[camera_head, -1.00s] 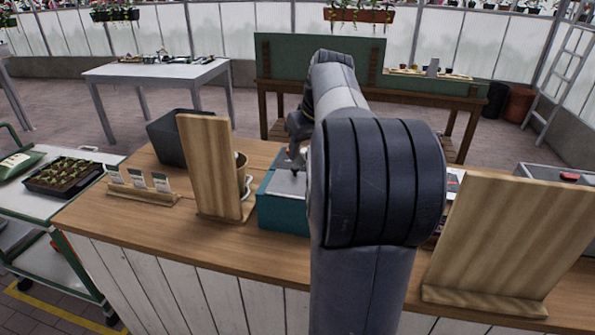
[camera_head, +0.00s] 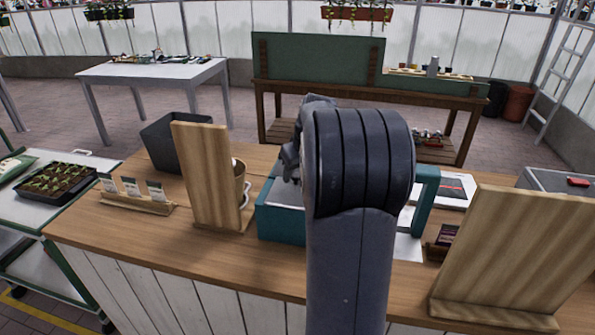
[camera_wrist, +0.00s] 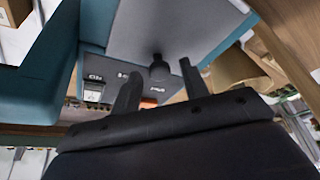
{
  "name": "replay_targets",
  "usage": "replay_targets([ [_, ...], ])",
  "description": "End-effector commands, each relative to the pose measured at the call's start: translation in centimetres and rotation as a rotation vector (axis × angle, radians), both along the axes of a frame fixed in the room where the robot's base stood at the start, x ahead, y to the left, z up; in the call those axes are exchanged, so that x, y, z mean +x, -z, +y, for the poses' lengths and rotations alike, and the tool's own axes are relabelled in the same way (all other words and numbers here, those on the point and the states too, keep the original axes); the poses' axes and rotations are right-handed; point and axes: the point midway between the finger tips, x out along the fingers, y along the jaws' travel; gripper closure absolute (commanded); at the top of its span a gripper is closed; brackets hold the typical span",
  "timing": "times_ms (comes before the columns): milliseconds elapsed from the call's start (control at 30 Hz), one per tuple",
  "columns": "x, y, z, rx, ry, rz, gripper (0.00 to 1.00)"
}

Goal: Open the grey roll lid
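A teal box (camera_head: 280,223) with a light grey top stands on the wooden counter, partly hidden behind my arm. In the wrist view a flat grey lid (camera_wrist: 190,30) fills the upper middle, with a small dark knob (camera_wrist: 158,70) at its lower edge. My gripper (camera_wrist: 158,84) is open, its two dark fingers spread apart. The knob appears between the fingers; I cannot tell whether they touch it. In the head view my gripper (camera_head: 291,160) is above the teal box, mostly hidden by my arm.
An upright wooden board (camera_head: 200,178) and a cup (camera_head: 240,180) stand left of the box. Another wooden board (camera_head: 520,250) and a grey case (camera_head: 540,178) stand at the right. A dark bin (camera_head: 172,140) and a seed-packet rack (camera_head: 135,200) are farther left.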

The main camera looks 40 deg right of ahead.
Motion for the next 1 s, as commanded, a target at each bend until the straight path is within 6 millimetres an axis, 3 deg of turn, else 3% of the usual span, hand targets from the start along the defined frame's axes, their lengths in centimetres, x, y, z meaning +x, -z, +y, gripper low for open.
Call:
replay_targets([
  [500, -0.01, -0.04, -0.01, 0.000, 0.000, 0.000, 1.00],
  [1000, -0.06, -0.12, -0.64, -0.026, 0.001, -0.024, 1.00],
])
